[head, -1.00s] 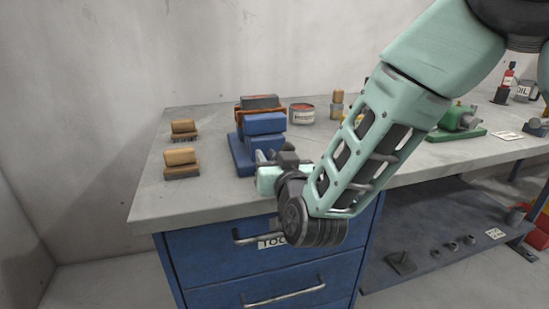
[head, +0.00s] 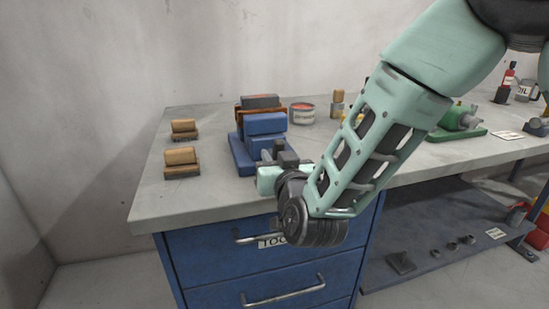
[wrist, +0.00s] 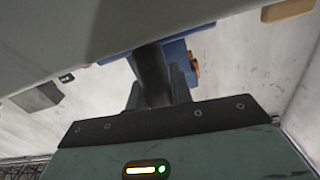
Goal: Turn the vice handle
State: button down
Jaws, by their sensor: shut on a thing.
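The blue vice (head: 262,126) stands near the left end of the bench, with a block clamped at its back jaw. It also shows in the wrist view (wrist: 176,49), just beyond the fingers. My gripper (head: 278,155) is at the near side of the vice, low over the front edge of the bench. In the wrist view its dark fingers (wrist: 160,84) are shut at the vice's front. The vice handle is between them and mostly hidden by the fingers and wrist.
Two brushes with wooden tops (head: 182,157) lie left of the vice. A red-labelled tin (head: 302,114) stands behind right. A green machine (head: 458,117) is farther right. Blue drawers (head: 262,262) with bar handles are below my wrist. The bench's left front corner is clear.

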jog(key=shift+d, duration=0.1)
dwell(0.5)
jog(key=c, duration=0.9)
grip_release()
jog(key=shift+b+v, duration=7.4)
jog(key=shift+v, duration=1.3)
jog(key=shift+r, duration=0.1)
